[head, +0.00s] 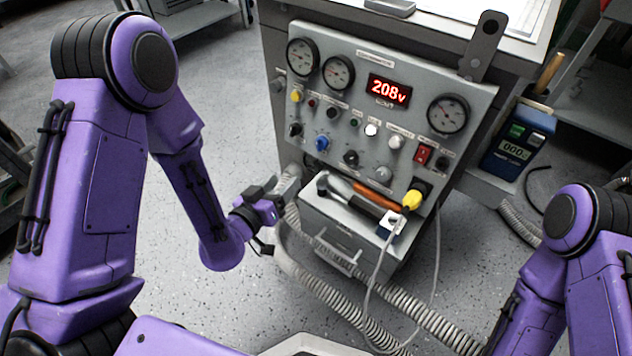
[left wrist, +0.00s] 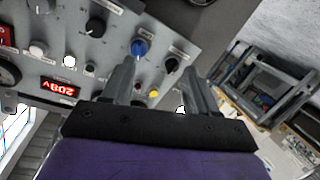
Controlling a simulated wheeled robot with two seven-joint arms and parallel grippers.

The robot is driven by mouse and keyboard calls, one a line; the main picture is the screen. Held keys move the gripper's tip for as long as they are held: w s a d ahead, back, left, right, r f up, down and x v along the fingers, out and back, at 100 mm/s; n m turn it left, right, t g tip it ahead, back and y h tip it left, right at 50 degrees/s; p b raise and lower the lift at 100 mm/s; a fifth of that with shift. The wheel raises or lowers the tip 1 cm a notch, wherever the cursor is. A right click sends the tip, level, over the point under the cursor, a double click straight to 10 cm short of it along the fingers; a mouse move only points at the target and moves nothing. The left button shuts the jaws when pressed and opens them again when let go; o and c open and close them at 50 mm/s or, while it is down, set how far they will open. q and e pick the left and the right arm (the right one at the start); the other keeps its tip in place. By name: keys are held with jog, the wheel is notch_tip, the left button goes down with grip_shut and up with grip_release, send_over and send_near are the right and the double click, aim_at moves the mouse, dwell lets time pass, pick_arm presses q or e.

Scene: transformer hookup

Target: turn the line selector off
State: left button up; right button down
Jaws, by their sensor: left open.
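The grey transformer panel (head: 330,110) carries several knobs, and their labels are too small to read, so I cannot tell which is the line selector. A blue knob (head: 322,143) and a black knob (head: 295,130) sit at its lower left; another black knob (head: 351,158) is at the lower middle. A red display (head: 389,90) reads 208v. My left gripper (head: 284,184) is open and empty, below and left of these knobs. In the left wrist view the blue knob (left wrist: 139,48) and a black knob (left wrist: 172,65) show beyond the open fingers. My right gripper is out of view.
Ribbed hoses (head: 320,288) run along the floor. The floor left of the cabinet is clear.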

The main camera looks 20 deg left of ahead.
aim_at(317, 146)
pick_arm(q)
jog(key=w+d, duration=0.1)
jog(key=w, duration=0.3)
jog(key=w+d+r+t+h+b, duration=0.1)
jog(key=w+d, duration=0.1)
jog(key=w, duration=0.1)
jog(key=w+d+m+t, duration=0.1)
jog(key=w, duration=0.3)
jog(key=shift+w+d+r+h+b, duration=0.25)
jog(key=shift+w+r+h+b, duration=0.05)
jog(key=shift+r+h+b, duration=0.1)
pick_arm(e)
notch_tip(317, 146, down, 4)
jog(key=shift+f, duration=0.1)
pick_arm(q)
jog(key=c, duration=1)
